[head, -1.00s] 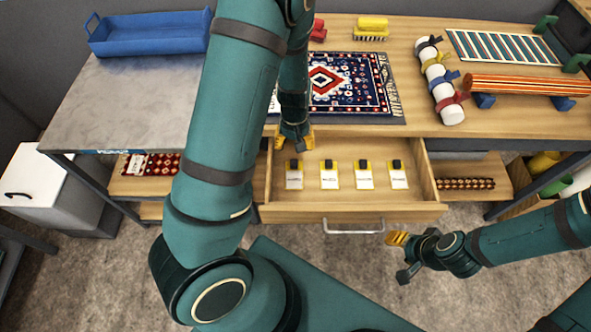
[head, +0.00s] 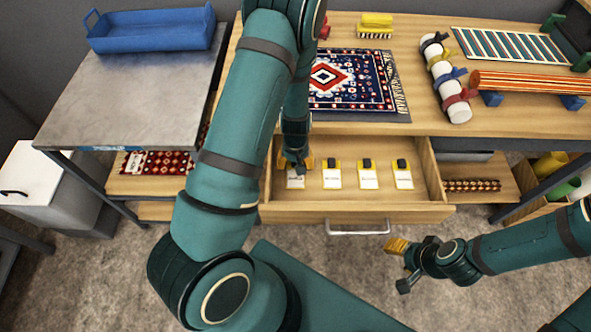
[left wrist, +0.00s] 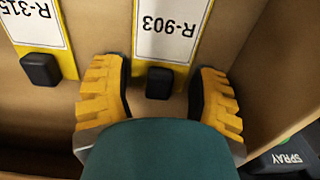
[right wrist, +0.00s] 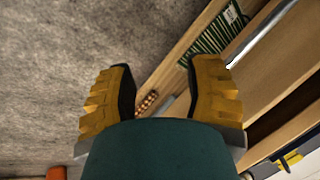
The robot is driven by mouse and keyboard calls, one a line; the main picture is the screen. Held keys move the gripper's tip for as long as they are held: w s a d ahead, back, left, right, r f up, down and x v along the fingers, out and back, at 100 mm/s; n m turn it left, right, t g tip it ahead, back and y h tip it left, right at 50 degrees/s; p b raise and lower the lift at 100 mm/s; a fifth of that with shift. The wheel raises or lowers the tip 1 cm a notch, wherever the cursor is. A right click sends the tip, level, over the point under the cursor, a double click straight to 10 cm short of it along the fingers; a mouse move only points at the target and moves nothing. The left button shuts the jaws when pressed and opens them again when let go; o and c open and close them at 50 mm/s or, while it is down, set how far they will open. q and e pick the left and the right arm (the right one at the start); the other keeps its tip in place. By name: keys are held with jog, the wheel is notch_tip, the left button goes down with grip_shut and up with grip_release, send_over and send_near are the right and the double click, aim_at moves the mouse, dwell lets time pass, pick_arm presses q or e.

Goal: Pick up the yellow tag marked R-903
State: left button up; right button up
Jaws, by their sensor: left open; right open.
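The yellow tag marked R-903 (left wrist: 168,30) shows upside down in the left wrist view, with a white label and a black block (left wrist: 159,82) at its near end. In the head view it is the leftmost tag (head: 296,183) in the open drawer, partly covered by my left gripper (head: 295,164). My left gripper (left wrist: 163,80) is open, its yellow fingers on either side of the black block, with gaps visible. My right gripper (head: 400,266) is open and empty in front of the drawer, low at the right; it also shows in the right wrist view (right wrist: 164,78).
A tag marked R-315 (left wrist: 38,30) lies beside R-903, and two more similar tags (head: 368,178) (head: 403,178) lie farther right. The wooden drawer (head: 350,214) has walls close around the left gripper. A patterned rug (head: 355,85) lies on the bench above.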

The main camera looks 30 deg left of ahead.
pick_arm(q)
jog(key=shift+o, duration=0.2)
jog(key=c, duration=1)
jog(key=shift+r, duration=0.15)
